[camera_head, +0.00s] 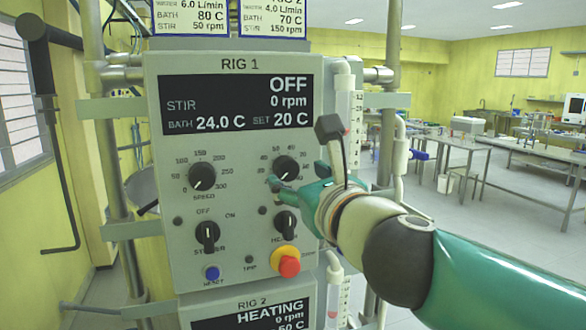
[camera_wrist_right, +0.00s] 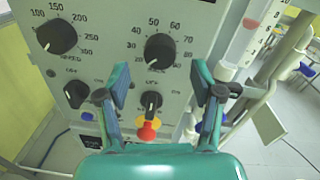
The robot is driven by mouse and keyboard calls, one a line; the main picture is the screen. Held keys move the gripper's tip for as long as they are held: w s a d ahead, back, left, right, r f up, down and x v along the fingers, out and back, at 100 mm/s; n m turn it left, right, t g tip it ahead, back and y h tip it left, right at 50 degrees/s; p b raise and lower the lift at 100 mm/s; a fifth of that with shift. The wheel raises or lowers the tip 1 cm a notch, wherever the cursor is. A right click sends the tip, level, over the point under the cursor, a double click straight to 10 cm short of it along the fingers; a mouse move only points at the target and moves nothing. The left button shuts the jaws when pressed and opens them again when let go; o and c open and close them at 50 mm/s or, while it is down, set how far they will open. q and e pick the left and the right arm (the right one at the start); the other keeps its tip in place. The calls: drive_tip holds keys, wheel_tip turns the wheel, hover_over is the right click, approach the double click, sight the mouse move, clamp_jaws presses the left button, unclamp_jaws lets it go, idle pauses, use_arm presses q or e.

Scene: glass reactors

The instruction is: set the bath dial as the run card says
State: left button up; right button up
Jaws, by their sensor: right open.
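The bath dial is a black knob (camera_head: 286,168) with a scale on the RIG 1 panel (camera_head: 236,70); it also shows in the right wrist view (camera_wrist_right: 160,50). The panel display (camera_head: 238,103) reads OFF, 0 rpm, bath 24.0 C, set 20 C. The left run card (camera_head: 192,17) reads bath 80 C and stir 50 rpm; its heading is cut off. My right gripper (camera_head: 292,184) is in front of the panel, just below the bath dial. In the wrist view its two fingers (camera_wrist_right: 166,95) are apart and empty, the dial above them. My left gripper is out of view.
The speed knob (camera_head: 202,176) is left of the bath dial. Two switches (camera_head: 207,235) (camera_head: 285,224) and a red and yellow button (camera_head: 288,262) lie below. A RIG 2 card (camera_head: 273,18) reads bath 70 C. A glass tube (camera_head: 347,110) stands right of the panel.

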sight(289, 170)
drive_tip(key=shift+p+x, duration=0.3)
drive_tip(key=shift+x, duration=1.7)
drive_tip(key=shift+c, duration=0.4)
drive_tip(key=c, duration=1.1)
